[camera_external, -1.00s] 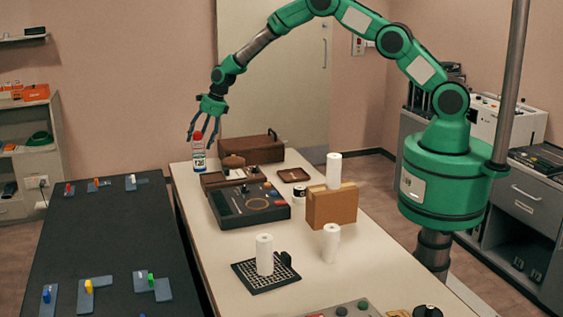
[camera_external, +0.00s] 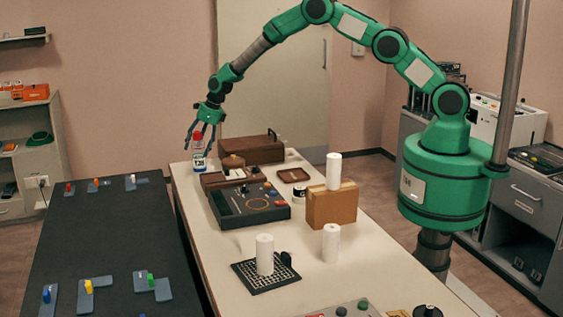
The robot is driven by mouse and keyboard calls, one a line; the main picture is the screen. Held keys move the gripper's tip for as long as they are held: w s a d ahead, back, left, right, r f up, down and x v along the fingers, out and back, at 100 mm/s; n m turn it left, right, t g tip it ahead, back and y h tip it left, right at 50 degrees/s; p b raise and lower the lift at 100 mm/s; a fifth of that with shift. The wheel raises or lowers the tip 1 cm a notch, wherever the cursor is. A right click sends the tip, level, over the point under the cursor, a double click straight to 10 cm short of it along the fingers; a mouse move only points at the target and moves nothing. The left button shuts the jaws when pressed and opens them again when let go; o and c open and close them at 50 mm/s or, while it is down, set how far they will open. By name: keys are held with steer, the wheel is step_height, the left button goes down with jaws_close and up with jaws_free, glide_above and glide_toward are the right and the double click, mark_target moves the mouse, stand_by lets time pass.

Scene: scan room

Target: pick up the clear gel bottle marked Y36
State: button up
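The clear gel bottle (camera_external: 199,163) has a red cap and stands upright at the far left end of the white table (camera_external: 270,243). Its marking cannot be read now. My gripper (camera_external: 198,151) is above and around the bottle's upper part, pointing down. Parts of the cap and upper bottle are hidden behind the fingers.
A dark console (camera_external: 248,205) and a brown case (camera_external: 250,149) stand close to the bottle. A dark table (camera_external: 110,235) with small coloured pieces lies to the left, across a gap.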

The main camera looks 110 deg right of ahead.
steer(key=c, duration=1)
steer(key=shift+r, duration=0.1)
steer(key=shift+r+p, duration=0.35)
steer(key=shift+r, duration=4.6)
